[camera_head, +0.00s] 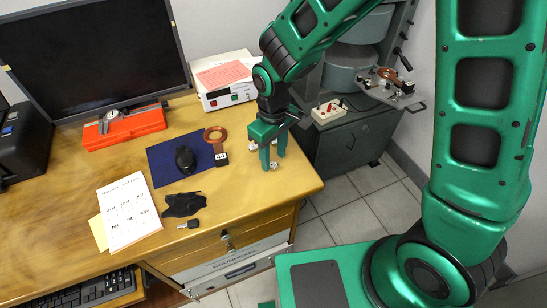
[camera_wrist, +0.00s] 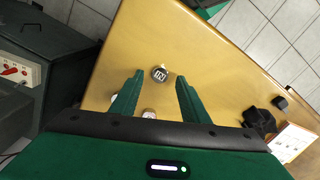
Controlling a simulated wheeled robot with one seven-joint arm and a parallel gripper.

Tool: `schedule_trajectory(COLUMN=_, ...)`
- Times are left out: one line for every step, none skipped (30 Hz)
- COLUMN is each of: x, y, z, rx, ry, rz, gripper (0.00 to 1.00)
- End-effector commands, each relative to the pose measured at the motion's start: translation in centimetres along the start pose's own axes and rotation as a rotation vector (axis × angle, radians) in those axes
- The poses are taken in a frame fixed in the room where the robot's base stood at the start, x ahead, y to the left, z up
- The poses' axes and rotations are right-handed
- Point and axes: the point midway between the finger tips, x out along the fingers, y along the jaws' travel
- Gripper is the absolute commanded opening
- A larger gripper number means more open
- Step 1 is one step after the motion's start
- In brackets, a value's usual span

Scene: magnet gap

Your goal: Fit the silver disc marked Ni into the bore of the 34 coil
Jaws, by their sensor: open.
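A small disc with dark lettering that looks like Ni (camera_wrist: 160,74) lies on the wooden table between my gripper's fingertips in the wrist view, with a gap on each side. In the head view a small silver disc (camera_head: 273,165) shows at the fingertips. My gripper (camera_head: 273,160) is open, pointing down, with nothing held.
More small discs (camera_wrist: 148,114) lie near my fingers, partly hidden. Another copper coil (camera_head: 388,74) is on the apparatus at right. The table's right edge is close.

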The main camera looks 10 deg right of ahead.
Motion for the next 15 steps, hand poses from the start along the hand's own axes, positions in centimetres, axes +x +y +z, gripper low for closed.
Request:
schedule_trajectory(x=-1.0, y=0.0, z=-0.1, rx=0.0, ry=0.005, rz=0.001, gripper=0.41)
schedule_trajectory(x=-1.6, y=0.0, z=-0.1, rx=0.0, ry=0.006, rz=0.001, gripper=0.41)
schedule_trajectory(x=-2.5, y=0.0, z=-0.1, rx=0.0, ry=0.006, rz=0.001, gripper=0.41)
schedule_trajectory(x=-3.1, y=0.0, z=-0.1, rx=0.0, ry=0.007, rz=0.001, gripper=0.41)
schedule_trajectory(x=-3.7, y=0.0, z=-0.1, rx=0.0, ry=0.006, rz=0.001, gripper=0.41)
schedule_trajectory(x=-4.6, y=0.0, z=-0.1, rx=0.0, ry=0.007, rz=0.001, gripper=0.41)
schedule_trajectory(x=-5.2, y=0.0, z=-0.1, rx=0.0, ry=0.006, rz=0.001, gripper=0.41)
schedule_trajectory(x=-5.7, y=0.0, z=-0.1, rx=0.0, ry=0.006, rz=0.001, gripper=0.41)
schedule_trajectory(x=-6.5, y=0.0, z=-0.1, rx=-0.001, ry=0.006, rz=0.001, gripper=0.41)
schedule_trajectory(x=-7.0, y=0.0, z=-0.1, rx=-0.001, ry=0.005, rz=0.001, gripper=0.41)
schedule_trajectory(x=-7.4, y=0.0, z=-0.1, rx=-0.001, ry=0.005, rz=0.001, gripper=0.41)
schedule_trajectory(x=-8.0, y=0.0, z=-0.1, rx=-0.001, ry=0.005, rz=0.001, gripper=0.41)
schedule_trajectory(x=-8.4, y=0.0, z=-0.1, rx=-0.001, ry=0.004, rz=0.0, gripper=0.41)
schedule_trajectory(x=-8.7, y=0.0, z=-0.1, rx=-0.001, ry=0.004, rz=0.0, gripper=0.41)
schedule_trajectory(x=-9.1, y=0.0, z=0.0, rx=-0.001, ry=0.002, rz=0.0, gripper=0.41)
